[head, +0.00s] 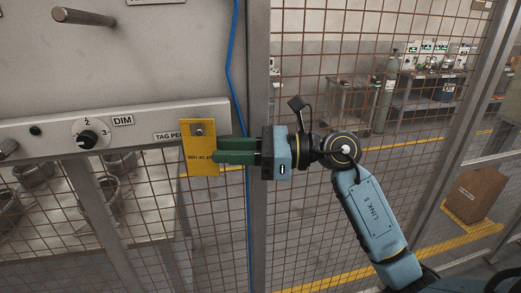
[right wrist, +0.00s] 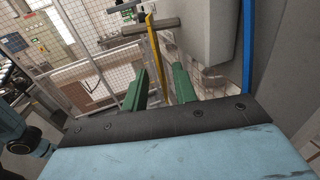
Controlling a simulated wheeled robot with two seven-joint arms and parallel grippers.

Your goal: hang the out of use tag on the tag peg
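The yellow out of use tag (head: 188,163) is upright against the panel rail at its right end. A grey peg end (head: 198,128) shows at the tag's upper part, beside the partly covered "TAG PEG" label (head: 166,136). In the right wrist view the tag (right wrist: 155,60) is edge-on, and the peg (right wrist: 168,23) shows on both sides of its upper part. My right gripper (head: 222,152) has green fingers reaching from the right. In the right wrist view its fingers (right wrist: 158,84) stand apart on either side of the tag, with gaps visible. My left gripper is not in view.
The rail carries a rotary knob (head: 87,138) by a "DIM" label. Another grey peg (head: 84,17) sticks out higher on the panel. A blue cable (head: 229,60) runs down beside a fence post (head: 258,215). Wire mesh fencing lies behind; a cardboard box (head: 474,193) stands far right.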

